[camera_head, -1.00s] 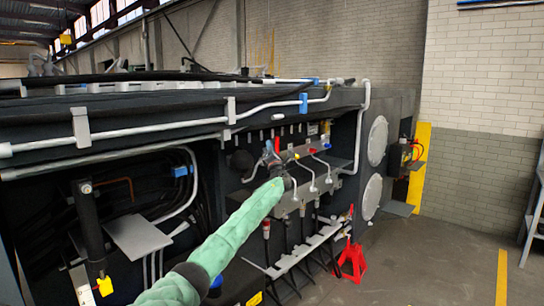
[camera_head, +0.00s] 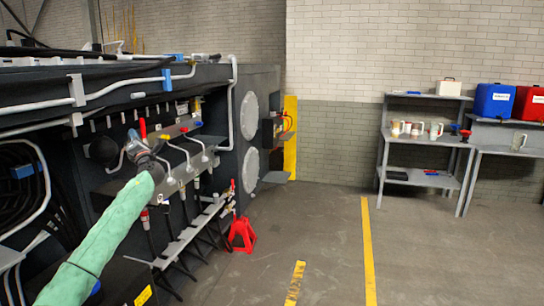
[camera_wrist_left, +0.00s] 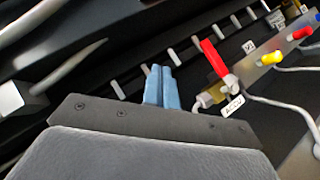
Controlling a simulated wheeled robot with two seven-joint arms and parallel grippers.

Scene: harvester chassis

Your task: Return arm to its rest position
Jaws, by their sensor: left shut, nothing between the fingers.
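My left arm (camera_head: 112,232), in a green sleeve, reaches in from the lower left in the head view. Its gripper (camera_head: 136,145) is in front of the chassis panel, close to a valve with a red handle (camera_head: 143,128). In the left wrist view the two blue fingers (camera_wrist_left: 161,86) are together with nothing between them. There the red handle (camera_wrist_left: 213,58) stands just right of the fingertips, apart from them in the picture, with a small white tag (camera_wrist_left: 233,106) below it. My right gripper is not in view.
The dark harvester chassis (camera_head: 258,95) fills the left, with pipes and hoses near the arm. A red jack stand (camera_head: 242,235) is on the floor beside it. Grey shelves (camera_head: 425,140) with mugs and boxes stand at the back right. The floor (camera_head: 330,225) between is open.

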